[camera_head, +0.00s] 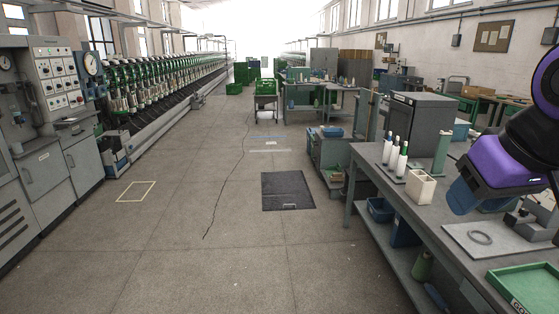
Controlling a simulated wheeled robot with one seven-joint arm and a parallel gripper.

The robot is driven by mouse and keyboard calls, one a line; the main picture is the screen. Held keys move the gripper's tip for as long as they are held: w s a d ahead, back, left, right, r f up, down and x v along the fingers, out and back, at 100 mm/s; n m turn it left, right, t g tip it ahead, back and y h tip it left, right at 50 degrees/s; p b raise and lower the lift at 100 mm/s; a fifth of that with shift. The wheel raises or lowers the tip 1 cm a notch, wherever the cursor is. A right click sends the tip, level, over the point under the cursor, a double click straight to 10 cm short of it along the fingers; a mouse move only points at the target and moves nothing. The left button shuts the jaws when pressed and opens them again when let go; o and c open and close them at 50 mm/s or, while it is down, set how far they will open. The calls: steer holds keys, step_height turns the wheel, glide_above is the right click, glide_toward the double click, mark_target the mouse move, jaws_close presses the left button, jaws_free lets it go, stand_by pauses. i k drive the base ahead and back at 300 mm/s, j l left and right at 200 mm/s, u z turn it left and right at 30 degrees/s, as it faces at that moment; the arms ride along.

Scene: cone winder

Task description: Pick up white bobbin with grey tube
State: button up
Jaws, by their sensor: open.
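Several slim white bobbins stand upright close together on a small stand (391,172) on the right workbench. The left bobbin (387,152) and the middle bobbin (394,158) have pale tube tips; which one is grey is too small to tell. The right bobbin (402,163) shows a green tip. My purple and black arm hangs over the bench at the right edge of the picture, to the right of the bobbins and apart from them. My gripper's fingers cannot be made out in this view.
A cream open box (420,188) stands just right of the bobbins, with a dark grey cabinet (423,125) behind. A pale plate (470,240) with a ring and a green tray (525,287) lie nearer on the bench. The floor left of the bench is open, with a dark mat (287,190).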

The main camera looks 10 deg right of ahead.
mark_target(394, 158)
steer(key=i, duration=0.9)
steer(key=i+j+z, duration=0.15)
steer(key=i, duration=0.75)
steer(key=i+j+z, duration=0.1)
steer(key=i+z, duration=0.3)
steer(key=i+j+z, duration=0.2)
steer(key=i+z, duration=0.25)
steer(key=i+j+z, duration=0.25)
steer(key=z, duration=0.15)
steer(key=i+j+z, duration=0.3)
steer(key=j+z, duration=0.15)
steer(key=i+j+z, duration=0.2)
steer(key=j, duration=0.2)
steer(key=j+z, duration=0.2)
steer(key=j, duration=0.2)
steer(key=i+j+z, duration=0.2)
steer(key=j, duration=0.3)
steer(key=k+l, duration=0.05)
